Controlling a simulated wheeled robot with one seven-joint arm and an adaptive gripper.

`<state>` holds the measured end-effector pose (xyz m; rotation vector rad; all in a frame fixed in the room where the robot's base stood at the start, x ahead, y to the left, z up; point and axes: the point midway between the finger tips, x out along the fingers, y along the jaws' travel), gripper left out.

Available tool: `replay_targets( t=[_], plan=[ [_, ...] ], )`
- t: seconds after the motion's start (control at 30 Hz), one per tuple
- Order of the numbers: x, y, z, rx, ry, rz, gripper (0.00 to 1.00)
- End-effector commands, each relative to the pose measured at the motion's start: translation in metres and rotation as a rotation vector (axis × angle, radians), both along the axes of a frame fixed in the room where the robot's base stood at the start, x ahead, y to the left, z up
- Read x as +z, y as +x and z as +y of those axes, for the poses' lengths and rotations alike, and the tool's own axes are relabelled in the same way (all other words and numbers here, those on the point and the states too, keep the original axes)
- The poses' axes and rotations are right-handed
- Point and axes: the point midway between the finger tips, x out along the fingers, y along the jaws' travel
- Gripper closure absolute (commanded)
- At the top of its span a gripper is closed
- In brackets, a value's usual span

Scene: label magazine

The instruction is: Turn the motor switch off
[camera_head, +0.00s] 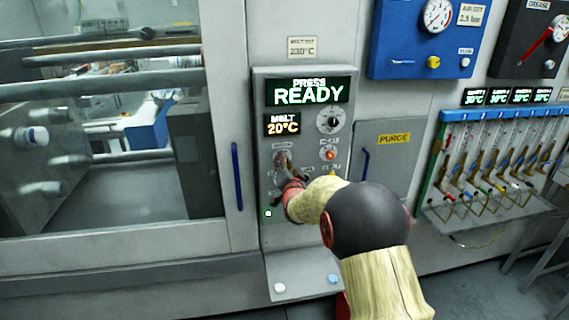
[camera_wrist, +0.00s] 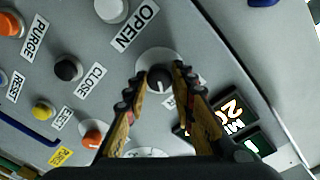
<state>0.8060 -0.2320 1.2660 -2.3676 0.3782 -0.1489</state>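A black rotary knob (camera_wrist: 160,82) on a round pale plate, with a white pointer mark, sits on the grey control panel (camera_head: 262,205). I take it for the motor switch, but its label is not readable. My gripper (camera_wrist: 159,73) has one finger on each side of this knob in the wrist view, with the fingers parted. I cannot tell whether they touch it. In the head view my gripper (camera_head: 285,164) is at the panel's left part, below the small label, and my arm hides the lower controls. The pointer mark points toward my gripper's palm in the wrist view.
The panel has a READY display (camera_head: 308,92), a 20°C display (camera_head: 283,125), a black dial (camera_head: 331,120) and an orange button (camera_head: 330,154). The wrist view shows the OPEN button (camera_wrist: 112,9) and CLOSE button (camera_wrist: 68,69) near my fingers. A blue handle (camera_head: 237,176) stands left.

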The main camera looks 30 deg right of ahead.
Motion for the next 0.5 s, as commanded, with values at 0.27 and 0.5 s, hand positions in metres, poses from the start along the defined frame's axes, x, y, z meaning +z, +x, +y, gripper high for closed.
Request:
replay_targets(
  t=[0.27,0.5],
  plan=[
    [-0.0005,-0.0002,-0.0002,-0.001,0.000,0.001,0.94],
    [-0.0008,-0.0002,-0.0002,-0.001,-0.004,0.002,1.00]
  ],
)
